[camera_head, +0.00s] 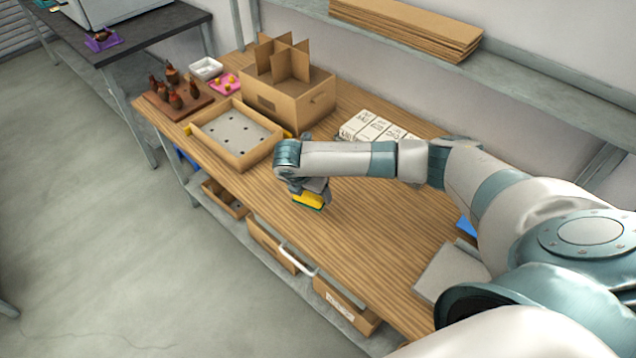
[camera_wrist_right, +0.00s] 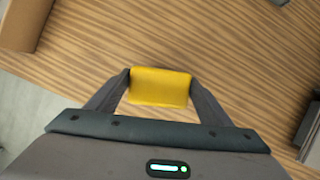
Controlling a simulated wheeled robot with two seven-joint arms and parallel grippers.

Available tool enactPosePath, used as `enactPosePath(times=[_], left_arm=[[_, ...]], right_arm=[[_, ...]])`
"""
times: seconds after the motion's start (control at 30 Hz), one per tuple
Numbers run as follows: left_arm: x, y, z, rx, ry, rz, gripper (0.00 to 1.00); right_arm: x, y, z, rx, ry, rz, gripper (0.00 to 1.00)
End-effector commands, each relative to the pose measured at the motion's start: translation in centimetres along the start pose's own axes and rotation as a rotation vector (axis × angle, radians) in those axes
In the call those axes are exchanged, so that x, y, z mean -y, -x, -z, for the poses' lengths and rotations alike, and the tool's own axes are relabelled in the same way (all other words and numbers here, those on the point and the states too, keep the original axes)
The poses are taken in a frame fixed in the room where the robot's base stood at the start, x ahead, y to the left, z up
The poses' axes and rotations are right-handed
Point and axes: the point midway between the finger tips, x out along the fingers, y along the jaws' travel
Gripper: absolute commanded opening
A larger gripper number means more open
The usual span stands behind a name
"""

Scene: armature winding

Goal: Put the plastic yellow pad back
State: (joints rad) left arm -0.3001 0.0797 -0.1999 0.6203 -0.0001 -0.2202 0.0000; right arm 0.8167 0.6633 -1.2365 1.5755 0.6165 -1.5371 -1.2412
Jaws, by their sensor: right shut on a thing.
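The yellow pad (camera_head: 308,200) is in my right gripper (camera_head: 312,196), over the front middle of the wooden workbench (camera_head: 360,255). In the right wrist view the yellow pad (camera_wrist_right: 160,87) sits between the two fingers of the right gripper (camera_wrist_right: 160,90), which touch its left and right sides. I cannot tell whether the pad touches the bench top or is held just above it. My left gripper is not in view.
A wooden tray with holes (camera_head: 235,137) stands left of the gripper. Behind it is a cardboard box with dividers (camera_head: 290,100). White labelled boxes (camera_head: 375,125) lie behind my right arm. A grey plate (camera_head: 452,270) lies at right. The bench's front middle is clear.

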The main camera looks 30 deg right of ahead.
Motion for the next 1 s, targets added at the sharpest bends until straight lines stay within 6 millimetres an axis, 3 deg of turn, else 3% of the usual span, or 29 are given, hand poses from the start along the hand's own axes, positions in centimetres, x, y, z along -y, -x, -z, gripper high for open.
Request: enactPosePath(times=[0.47,1.0], left_arm=[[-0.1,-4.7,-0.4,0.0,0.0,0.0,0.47],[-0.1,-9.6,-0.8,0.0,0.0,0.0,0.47]], right_arm=[[1.5,1.6,8.5,-0.001,-0.714,0.296,0.49],[6.4,4.2,16.5,-0.004,-1.52,0.632,0.49]])
